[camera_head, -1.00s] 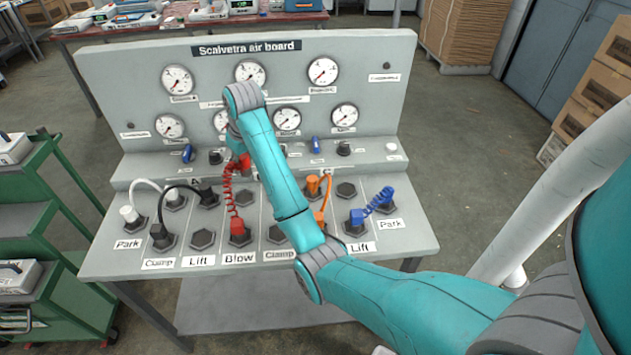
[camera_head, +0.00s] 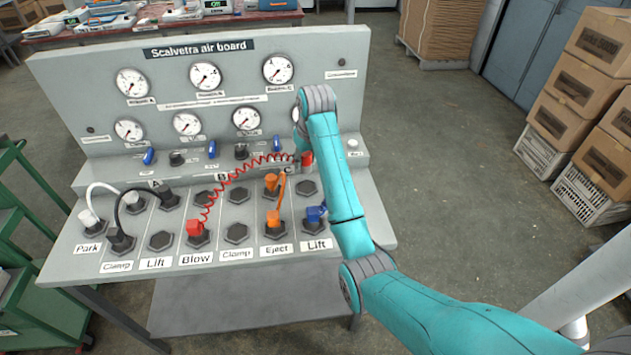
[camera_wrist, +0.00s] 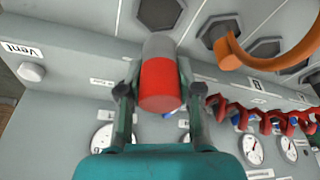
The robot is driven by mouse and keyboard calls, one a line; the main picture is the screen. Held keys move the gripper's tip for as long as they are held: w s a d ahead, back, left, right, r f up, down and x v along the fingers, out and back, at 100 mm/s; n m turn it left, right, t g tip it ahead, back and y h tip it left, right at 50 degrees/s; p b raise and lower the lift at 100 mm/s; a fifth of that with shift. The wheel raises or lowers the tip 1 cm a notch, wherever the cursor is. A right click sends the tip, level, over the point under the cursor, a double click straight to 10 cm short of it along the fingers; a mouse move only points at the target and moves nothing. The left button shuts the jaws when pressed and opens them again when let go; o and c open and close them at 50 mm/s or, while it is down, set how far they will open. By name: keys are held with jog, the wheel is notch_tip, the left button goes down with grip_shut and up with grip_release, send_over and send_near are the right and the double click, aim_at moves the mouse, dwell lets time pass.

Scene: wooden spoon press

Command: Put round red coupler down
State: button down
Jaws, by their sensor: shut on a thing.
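The round red coupler (camera_wrist: 158,85), a red cylinder with a grey end, is between the two fingers of my gripper (camera_wrist: 160,92) in the wrist view. In the head view the coupler (camera_head: 307,160) is at the right part of the board, partly hidden by my arm. A red coiled hose (camera_head: 245,175) stretches from it leftward to a red block-shaped coupler (camera_head: 197,228) in the Blow socket. A dark hexagonal socket (camera_wrist: 159,12) lies just beyond the grey end in the wrist view. I cannot tell whether they touch.
An orange hose (camera_head: 281,193) joins two sockets left of my arm. A blue coupler (camera_head: 316,214) sits at the right Lift socket, close to my arm. Black and white hoses are at the left. A white knob (camera_wrist: 32,72) is by the Vent label.

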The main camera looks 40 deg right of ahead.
notch_tip(320, 180, down, 8)
jog(key=shift+r, duration=0.2)
dwell(0.3)
jog(key=c, duration=0.8)
grip_release()
jog(key=shift+f, duration=0.15)
jog(key=shift+o, duration=0.2)
